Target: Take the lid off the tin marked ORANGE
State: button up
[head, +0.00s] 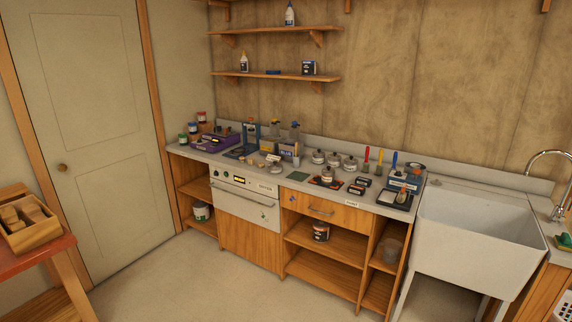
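I cannot read the word ORANGE on any tin from here. Several small tins or jars with pale lids, one of them here (333,160), stand along the back of the grey worktop. Another similar tin (327,175) stands nearer the front on a dark pad. Small tins with coloured lids are grouped at the worktop's left end, among them a green-lidded tin (183,139) and a red-lidded tin (201,117). A larger tin (201,211) sits on the left lower shelf, and a dark tin with an orange-brown band (321,231) on the middle shelf. My gripper is out of view.
The grey worktop (297,178) is crowded with bottles, boxes and brushes. A white sink (478,227) adjoins it at right. A red-topped bench (32,256) with a wooden box (31,238) stands at left. The floor (195,280) in front is clear.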

aim_at(329, 170)
jog(key=i, duration=3.5)
